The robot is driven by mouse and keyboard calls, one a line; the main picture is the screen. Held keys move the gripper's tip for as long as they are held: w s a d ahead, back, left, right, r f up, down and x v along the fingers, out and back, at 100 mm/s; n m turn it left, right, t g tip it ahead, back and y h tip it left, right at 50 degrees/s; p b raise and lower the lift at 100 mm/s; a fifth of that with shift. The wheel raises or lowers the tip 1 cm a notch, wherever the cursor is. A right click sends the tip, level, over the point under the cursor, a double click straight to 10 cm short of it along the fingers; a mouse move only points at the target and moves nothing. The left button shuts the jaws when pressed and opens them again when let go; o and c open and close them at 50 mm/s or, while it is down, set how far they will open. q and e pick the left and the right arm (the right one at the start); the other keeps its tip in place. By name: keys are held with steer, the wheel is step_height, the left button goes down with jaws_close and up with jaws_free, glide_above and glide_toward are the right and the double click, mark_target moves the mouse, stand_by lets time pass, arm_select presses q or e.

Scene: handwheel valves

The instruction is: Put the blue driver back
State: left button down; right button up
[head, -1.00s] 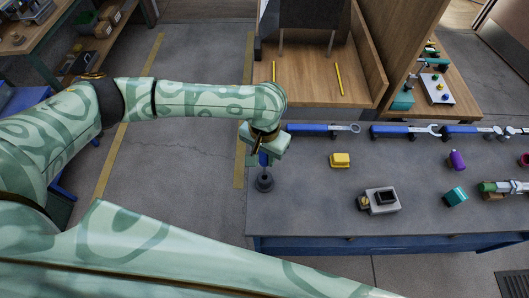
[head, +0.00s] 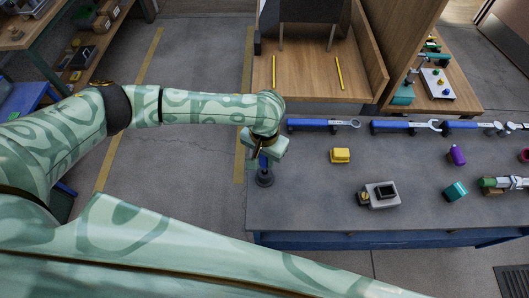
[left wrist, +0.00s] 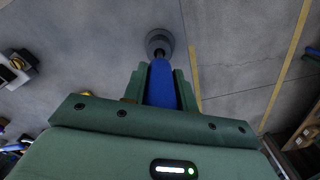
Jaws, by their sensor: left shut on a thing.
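My left gripper (head: 262,153) is shut on the blue handle of the driver (head: 264,161), at the left edge of the grey bench. The driver is upright, tip down. In the left wrist view the blue driver (left wrist: 161,84) sits between the two green fingers (left wrist: 162,90). Its short dark shaft points into a round dark grey holder (left wrist: 159,43). The holder also shows in the head view (head: 264,178), directly under the driver. The tip is hidden at the holder, so I cannot tell how deep it sits. My right gripper is not in view.
The grey bench (head: 310,205) carries a yellow block (head: 340,156), a grey box device (head: 380,195), a teal block (head: 455,191) and a purple bottle (head: 457,155). Free bench top lies right of the holder.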

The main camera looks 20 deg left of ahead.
arm_select(q)
steer(key=shift+f, duration=1.15)
steer(key=shift+c, duration=1.1)
jaws_free()
step_height(320, 180, up, 5)
steer(key=p, duration=0.6)
steer(key=shift+r+p, duration=2.55)
steer(key=shift+p, duration=1.1)
